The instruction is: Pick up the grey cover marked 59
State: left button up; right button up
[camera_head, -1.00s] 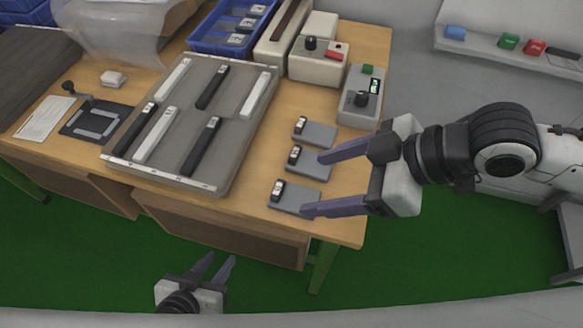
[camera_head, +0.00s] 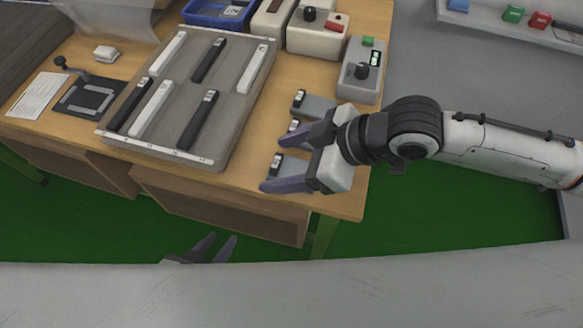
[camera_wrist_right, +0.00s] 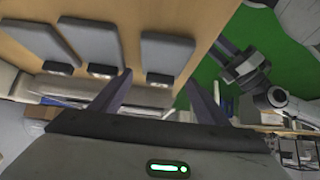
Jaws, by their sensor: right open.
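Three grey covers with small black-and-white marked end blocks lie at the table's right side: a far one (camera_head: 322,108), a middle one (camera_head: 293,139) and a near one (camera_head: 291,168). Their numbers are too small to read, so I cannot tell which is 59. My right gripper (camera_head: 272,164) is open, its fingers either side of the near cover in the head view, partly hiding it. In the right wrist view the near cover (camera_wrist_right: 166,52) lies beyond and between the open fingertips (camera_wrist_right: 160,76), not visibly gripped. My left gripper (camera_head: 223,237) is open and empty below the table's front edge.
A grey tray (camera_head: 232,118) with several black and white bars lies left of the covers. A control box (camera_head: 362,68) with a knob and green button stands behind them. A blue bin (camera_head: 205,12) is at the back. The table's front right corner is clear.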

jog(key=c, duration=1.1)
jog(key=shift+c, duration=0.2)
jog(key=shift+r, duration=0.15)
